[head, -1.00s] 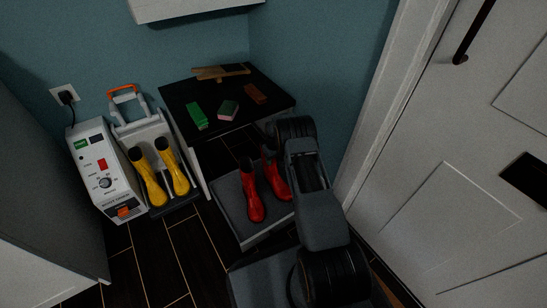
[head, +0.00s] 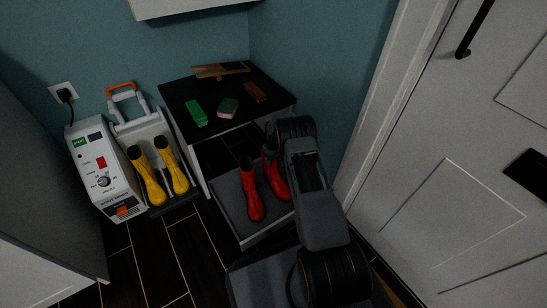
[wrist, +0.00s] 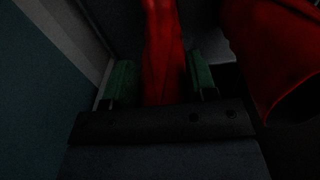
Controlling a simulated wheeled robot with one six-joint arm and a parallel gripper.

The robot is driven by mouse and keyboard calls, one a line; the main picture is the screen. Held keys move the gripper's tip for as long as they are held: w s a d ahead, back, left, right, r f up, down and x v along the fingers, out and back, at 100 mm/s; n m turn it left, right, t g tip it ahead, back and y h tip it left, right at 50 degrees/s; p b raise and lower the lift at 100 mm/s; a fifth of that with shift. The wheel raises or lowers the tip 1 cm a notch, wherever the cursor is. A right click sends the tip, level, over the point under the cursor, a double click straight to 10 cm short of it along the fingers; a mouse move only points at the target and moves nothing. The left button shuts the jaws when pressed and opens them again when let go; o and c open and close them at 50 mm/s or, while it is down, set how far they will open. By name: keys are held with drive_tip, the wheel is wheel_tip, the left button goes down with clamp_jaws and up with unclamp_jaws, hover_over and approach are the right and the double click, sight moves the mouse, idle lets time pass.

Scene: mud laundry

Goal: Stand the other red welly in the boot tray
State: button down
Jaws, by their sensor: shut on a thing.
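Two red wellies stand side by side in the grey boot tray (head: 229,206) in the head view. The left welly (head: 251,193) stands apart from my arm. The right welly (head: 276,180) is beside my arm, which hides part of its surroundings. In the wrist view, my gripper (wrist: 160,80) has its green fingers on both sides of a red welly (wrist: 163,50) and is shut on it. The other red welly (wrist: 268,50) shows at the right there. The held welly's sole is out of the wrist view, so I cannot tell whether it bears on the tray.
A black-topped bench (head: 225,125) behind the tray holds a green brush (head: 196,113), a pink-and-green block (head: 228,107) and a brown block (head: 255,92). Yellow wellies (head: 149,178) stand by a white boot dryer (head: 103,170) at left. A white door (head: 450,190) is at right.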

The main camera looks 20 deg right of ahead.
drive_tip(key=shift+s+f, duration=0.2)
drive_tip(key=shift+f, duration=0.25)
drive_tip(key=shift+s+f, duration=0.15)
drive_tip(key=shift+f, duration=0.25)
idle(0.4)
drive_tip(key=c, duration=0.8)
unclamp_jaws()
drive_tip(key=shift+f, duration=0.1)
drive_tip(key=o, duration=0.4)
drive_tip(key=shift+w+r, duration=0.2)
drive_tip(key=shift+w, duration=0.05)
drive_tip(key=o, duration=0.4)
drive_tip(key=shift+r, duration=0.25)
